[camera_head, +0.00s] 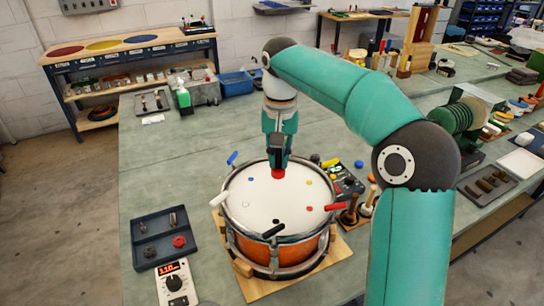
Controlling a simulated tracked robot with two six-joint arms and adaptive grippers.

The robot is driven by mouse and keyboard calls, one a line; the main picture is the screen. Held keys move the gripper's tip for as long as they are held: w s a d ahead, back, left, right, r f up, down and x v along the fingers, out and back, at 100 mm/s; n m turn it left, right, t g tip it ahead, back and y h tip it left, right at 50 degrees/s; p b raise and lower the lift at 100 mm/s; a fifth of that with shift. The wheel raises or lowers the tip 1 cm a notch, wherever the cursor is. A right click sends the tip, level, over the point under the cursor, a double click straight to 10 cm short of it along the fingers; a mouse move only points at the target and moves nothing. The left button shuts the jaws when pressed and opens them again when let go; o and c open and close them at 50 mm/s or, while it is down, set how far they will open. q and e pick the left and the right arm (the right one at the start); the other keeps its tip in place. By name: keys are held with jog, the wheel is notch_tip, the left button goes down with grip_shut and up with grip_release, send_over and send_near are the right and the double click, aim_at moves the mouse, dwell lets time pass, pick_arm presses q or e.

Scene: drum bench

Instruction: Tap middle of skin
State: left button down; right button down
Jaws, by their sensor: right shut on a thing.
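The drum (278,250) has an orange shell and a metal rim, and sits on a wooden board. Its white skin (265,200) faces up, with small coloured dots near its edge. My right gripper (278,160) points down over the far part of the skin, beyond its middle. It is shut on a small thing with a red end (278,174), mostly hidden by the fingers. I cannot tell whether the red end touches the skin. My left gripper is not in view.
Coloured keys or levers, such as a red one (335,207) and a black one (273,230), stand around the rim. A dark tray (150,222) and a meter (176,284) lie to the left. Wooden-handled tools (350,212) stand right of the drum.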

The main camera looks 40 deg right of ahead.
jog(key=shift+s+f+b, duration=0.15)
jog(key=shift+f+b, duration=0.8)
notch_tip(320, 180, down, 4)
jog(key=b, duration=0.3)
notch_tip(320, 180, up, 6)
jog(key=p, duration=0.5)
jog(key=shift+f+p, duration=0.25)
jog(key=shift+p, duration=0.1)
jog(key=shift+f, duration=0.1)
dwell(0.8)
